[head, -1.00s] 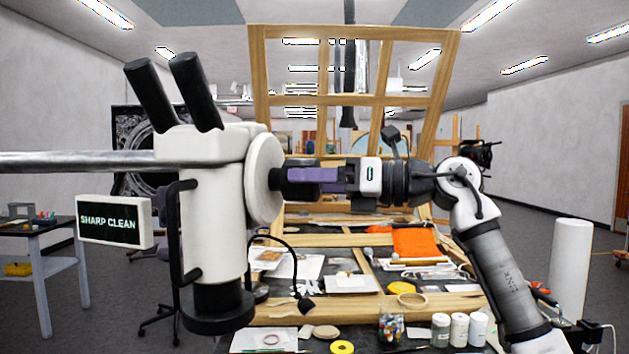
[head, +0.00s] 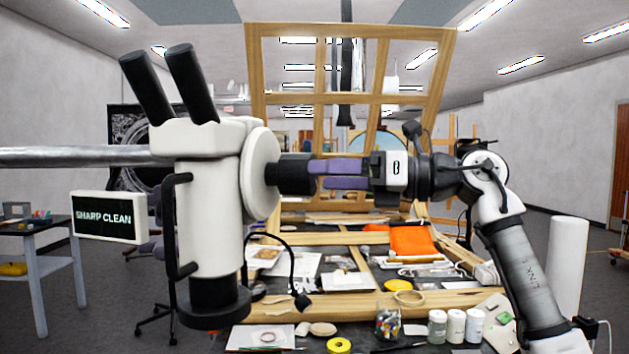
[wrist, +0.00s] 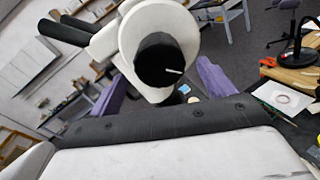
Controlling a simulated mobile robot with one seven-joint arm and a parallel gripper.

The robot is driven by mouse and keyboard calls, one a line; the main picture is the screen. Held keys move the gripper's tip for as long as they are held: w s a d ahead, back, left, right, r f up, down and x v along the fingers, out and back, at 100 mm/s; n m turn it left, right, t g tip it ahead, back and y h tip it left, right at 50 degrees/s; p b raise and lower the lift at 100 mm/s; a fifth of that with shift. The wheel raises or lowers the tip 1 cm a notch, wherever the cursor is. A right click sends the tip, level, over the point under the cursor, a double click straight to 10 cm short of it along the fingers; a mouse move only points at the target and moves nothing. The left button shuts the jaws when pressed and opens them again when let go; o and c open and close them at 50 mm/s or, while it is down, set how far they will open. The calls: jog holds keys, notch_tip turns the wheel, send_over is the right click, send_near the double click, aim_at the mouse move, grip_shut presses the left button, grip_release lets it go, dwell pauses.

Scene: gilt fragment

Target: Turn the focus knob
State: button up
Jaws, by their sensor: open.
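The microscope (head: 212,205) is white with black eyepieces and hangs from a horizontal bar at the left. Its black focus knob (head: 285,173) sticks out to the right from a white round housing (head: 260,172). My gripper (head: 318,174) is open, with its purple fingers level with the knob's outer end. In the wrist view, the knob (wrist: 153,62) faces me with a white mark on its end. The purple fingers stand apart on either side of it, with gaps showing. A small screen (head: 104,218) on the microscope reads "SHARP CLEAN".
A worktable below holds a wooden frame (head: 350,98), orange cloth (head: 413,241), white-lidded jars (head: 456,325), a yellow tape roll (head: 339,345) and papers. A thin black bent lamp (head: 293,265) rises under the knob. A side table (head: 40,240) stands at far left.

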jog(key=b+v, duration=0.1)
jog(key=v, duration=0.9)
dwell(1.8)
